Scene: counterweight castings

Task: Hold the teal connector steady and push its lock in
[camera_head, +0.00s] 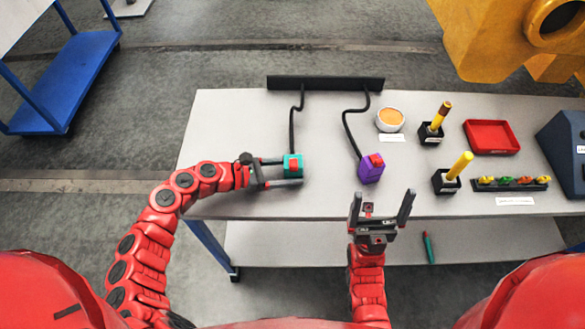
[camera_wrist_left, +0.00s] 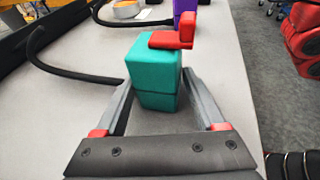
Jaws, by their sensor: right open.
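The teal connector (camera_head: 292,172) stands on the grey table at the end of a black cable. Its red lock (camera_head: 294,163) is on top; in the left wrist view the lock (camera_wrist_left: 172,39) has an upright tab and sticks out past the right edge of the teal body (camera_wrist_left: 153,72). My left gripper (camera_head: 289,171) reaches in from the left, with one finger on each side of the teal body. Its fingertips (camera_wrist_left: 156,84) appear to touch the sides. My right gripper (camera_head: 382,207) is open and empty, at the table's front edge, right of the teal connector.
A purple connector (camera_head: 370,172) with a red lock stands to the right on its own cable. Further right are a bowl (camera_head: 390,119), yellow handles in black holders (camera_head: 446,182), a red tray (camera_head: 491,137) and a rack (camera_head: 513,184). A green pen-like item (camera_head: 428,247) lies on the lower shelf.

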